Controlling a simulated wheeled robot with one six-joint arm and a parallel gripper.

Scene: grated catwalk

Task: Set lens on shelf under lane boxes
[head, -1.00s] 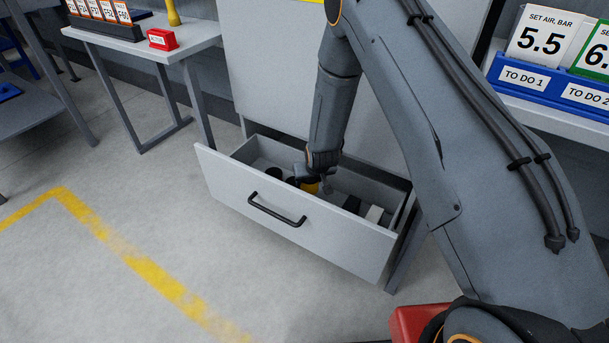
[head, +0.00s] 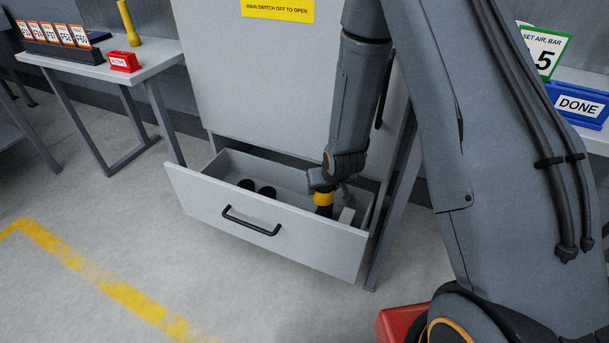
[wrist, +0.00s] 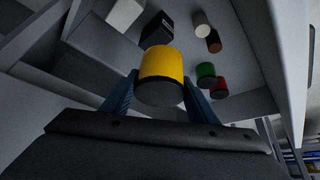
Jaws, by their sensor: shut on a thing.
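The lens is a short yellow cylinder with a dark end (wrist: 162,68). It also shows in the head view (head: 323,199), yellow above and black below. My gripper (wrist: 157,88) is shut on it, one finger on each side. In the head view my gripper (head: 324,184) points down into the open drawer (head: 265,228), near its right end; I cannot tell whether the lens touches the drawer floor. The blue lane box (head: 578,104) marked DONE stands on a pale shelf (head: 597,142) at the right. My arm hides the shelf's left part.
Two dark cylinders (head: 257,189) and a white block (head: 347,215) are in the drawer. The wrist view shows white, brown, green (wrist: 206,70) and red pieces too. A side table (head: 150,58) holds a red box. The floor at left is clear.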

